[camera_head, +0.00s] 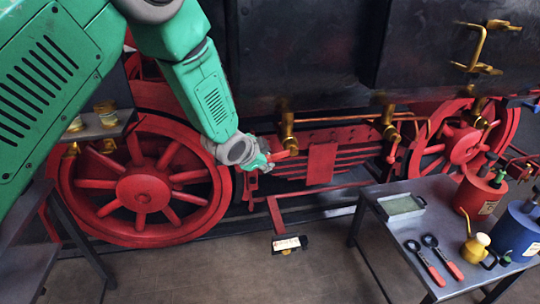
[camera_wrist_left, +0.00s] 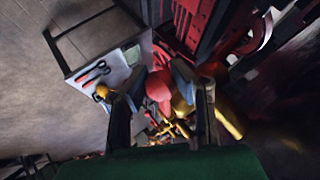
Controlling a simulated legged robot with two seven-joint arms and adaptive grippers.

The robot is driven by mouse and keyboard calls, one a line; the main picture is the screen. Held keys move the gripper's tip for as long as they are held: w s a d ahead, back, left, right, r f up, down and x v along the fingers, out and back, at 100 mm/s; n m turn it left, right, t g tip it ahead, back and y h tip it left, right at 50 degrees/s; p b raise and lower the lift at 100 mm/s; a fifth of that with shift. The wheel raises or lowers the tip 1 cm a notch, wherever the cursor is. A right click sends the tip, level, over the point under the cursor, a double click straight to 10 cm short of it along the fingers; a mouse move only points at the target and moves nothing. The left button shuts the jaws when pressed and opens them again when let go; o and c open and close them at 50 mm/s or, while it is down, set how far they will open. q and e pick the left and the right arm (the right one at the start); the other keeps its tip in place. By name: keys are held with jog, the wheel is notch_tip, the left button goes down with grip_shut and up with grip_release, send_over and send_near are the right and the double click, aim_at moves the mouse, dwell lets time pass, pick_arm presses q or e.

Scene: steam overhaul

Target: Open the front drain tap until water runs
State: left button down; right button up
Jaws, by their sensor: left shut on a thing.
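A brass drain tap (camera_head: 288,128) with a red handle (camera_head: 281,155) hangs under the dark cylinder, just right of the large red wheel. My left gripper (camera_head: 268,156) reaches it from the left and is shut on the red handle. In the left wrist view the red handle (camera_wrist_left: 160,90) lies between the two dark fingers of my gripper (camera_wrist_left: 162,108), with brass (camera_wrist_left: 182,108) beside it. The fingers partly hide the handle. No water stream shows below the tap. A second brass tap (camera_head: 388,122) hangs further right. My right gripper is out of view.
Large red wheels (camera_head: 142,189) stand behind my arm and at the right. A grey table (camera_head: 390,232) at lower right holds red-handled tools (camera_head: 433,270), a tray (camera_head: 402,205), a yellow oil can (camera_head: 477,246), and red and blue cans. A small white-topped step (camera_head: 288,243) hangs low.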

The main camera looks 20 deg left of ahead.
pick_arm(q)
jog(key=shift+w+r+m+g+y+p, duration=0.15)
jog(key=shift+r+m+g+y+p, duration=0.2)
jog(key=shift+r+y+p, duration=0.5)
jog(key=shift+r, duration=0.15)
jog(key=c, duration=1.3)
grip_release()
jog(key=shift+o, duration=0.2)
